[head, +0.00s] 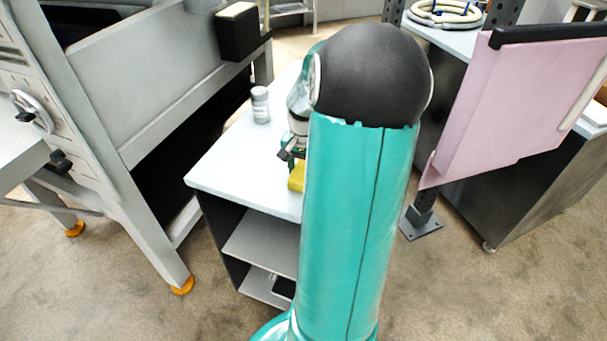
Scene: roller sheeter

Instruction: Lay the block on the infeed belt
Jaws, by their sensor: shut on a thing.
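My gripper (291,156) is mostly hidden behind my own teal arm in the head view. Its visible part is over the white cabinet top, near its front edge. A yellow block (296,177) shows just below it, partly covered by the arm, and the gripper is shut on it. I cannot tell whether the block touches the cabinet top. The roller sheeter (150,80) stands at the left with its grey side panel and legs. An infeed belt cannot be made out clearly in this view.
A small grey jar (260,104) stands on the white cabinet (222,170), left of my gripper. A pink panel (520,105) on a post stands at the right, before a dark cabinet (545,190). A coiled hose (445,12) lies at the back right. Carpet is open in front.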

